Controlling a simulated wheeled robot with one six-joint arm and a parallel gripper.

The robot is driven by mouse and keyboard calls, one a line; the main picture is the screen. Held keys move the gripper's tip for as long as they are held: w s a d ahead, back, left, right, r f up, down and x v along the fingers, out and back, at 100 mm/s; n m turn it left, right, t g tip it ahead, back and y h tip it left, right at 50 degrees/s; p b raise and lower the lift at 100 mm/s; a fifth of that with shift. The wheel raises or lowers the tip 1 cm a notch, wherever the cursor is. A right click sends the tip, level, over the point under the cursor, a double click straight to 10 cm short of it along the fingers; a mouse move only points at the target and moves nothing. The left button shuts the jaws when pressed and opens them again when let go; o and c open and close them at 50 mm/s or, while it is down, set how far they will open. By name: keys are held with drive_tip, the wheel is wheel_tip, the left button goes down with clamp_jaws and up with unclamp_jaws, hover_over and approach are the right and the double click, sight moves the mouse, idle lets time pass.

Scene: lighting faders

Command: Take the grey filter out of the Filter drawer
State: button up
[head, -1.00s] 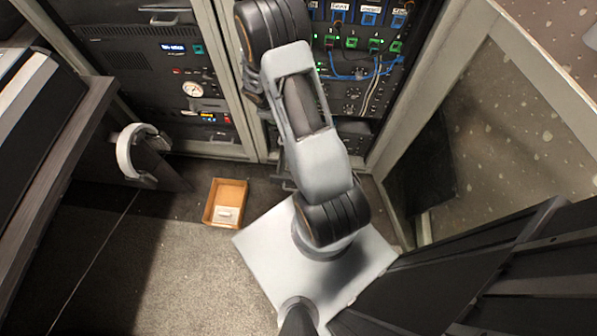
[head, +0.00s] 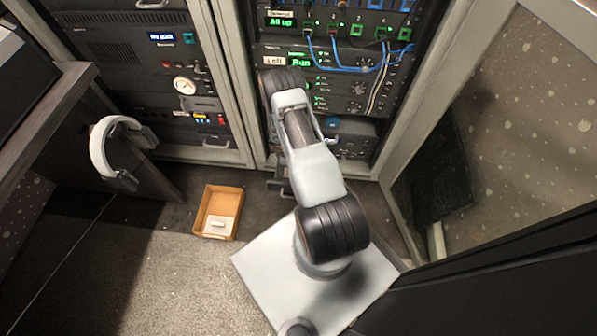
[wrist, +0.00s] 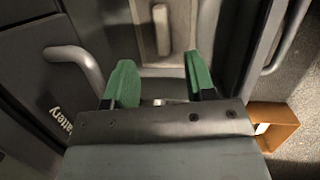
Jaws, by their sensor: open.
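My gripper (wrist: 162,88) shows in the wrist view with two green fingertips spread apart and nothing between them. It faces a dark cabinet front with handles. A curved grey handle (wrist: 76,62) is on the left, beside a panel labelled "Battery" (wrist: 62,119). A pale bar handle (wrist: 162,30) lies beyond the fingertips. I cannot read any "Filter" label, so I cannot tell which drawer is the Filter drawer. I cannot make out the grey filter in either view. In the head view my arm hides the gripper, low in front of the right rack (head: 362,80).
An open tan box (head: 206,221) with a pale label stands on the floor left of my base; it also shows in the wrist view (wrist: 282,121). A desk edge with headphones (head: 99,150) is at the left. A glazed panel (head: 520,110) is at the right.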

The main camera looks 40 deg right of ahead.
drive_tip(key=shift+s+b+x, duration=0.15)
drive_tip(key=shift+b+x, duration=0.65)
drive_tip(key=shift+x, duration=0.7)
drive_tip(key=shift+s+b+x, duration=0.15)
drive_tip(key=shift+b+x, duration=0.6)
drive_tip(key=shift+x, duration=0.8)
drive_tip(key=shift+r, duration=0.1)
clamp_jaws()
